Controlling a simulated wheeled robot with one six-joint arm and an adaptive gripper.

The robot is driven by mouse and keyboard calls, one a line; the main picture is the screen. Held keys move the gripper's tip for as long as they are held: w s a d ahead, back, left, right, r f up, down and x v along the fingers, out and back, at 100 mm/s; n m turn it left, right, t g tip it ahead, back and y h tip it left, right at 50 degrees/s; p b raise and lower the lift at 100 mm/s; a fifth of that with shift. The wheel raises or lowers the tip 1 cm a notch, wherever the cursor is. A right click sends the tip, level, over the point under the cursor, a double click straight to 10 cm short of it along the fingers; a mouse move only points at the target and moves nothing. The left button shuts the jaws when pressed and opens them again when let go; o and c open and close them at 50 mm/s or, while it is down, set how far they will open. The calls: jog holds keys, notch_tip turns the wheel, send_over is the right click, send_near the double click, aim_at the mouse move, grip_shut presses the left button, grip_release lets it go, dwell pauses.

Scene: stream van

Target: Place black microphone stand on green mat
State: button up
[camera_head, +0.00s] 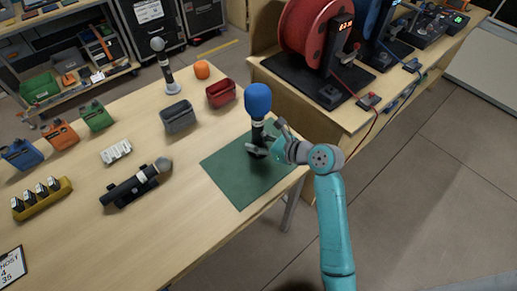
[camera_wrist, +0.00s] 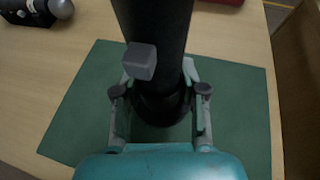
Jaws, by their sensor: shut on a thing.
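The black microphone stand (camera_head: 257,131) carries a microphone with a blue foam cover (camera_head: 257,99). It stands upright over the green mat (camera_head: 235,186), towards the mat's upper part. My gripper (camera_head: 265,147) reaches in from the right and is shut on the stand low down. In the wrist view the stand's dark body (camera_wrist: 157,25) rises between the fingers (camera_wrist: 160,97), with the mat (camera_wrist: 75,112) around it. I cannot tell whether the base touches the mat. The fingers and wrist partly hide the base.
A grey microphone on a stand (camera_head: 168,78), an orange foam ball (camera_head: 202,70), a red bin (camera_head: 221,93) and a grey bin (camera_head: 178,117) stand behind the mat. A black microphone (camera_head: 130,187) lies left. A side table with a red reel (camera_head: 312,35) is at right.

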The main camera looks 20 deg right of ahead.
jog(key=shift+a+f, duration=0.1)
jog(key=shift+f, duration=1.75)
jog(key=o, duration=1.2)
jog(key=v, duration=1.2)
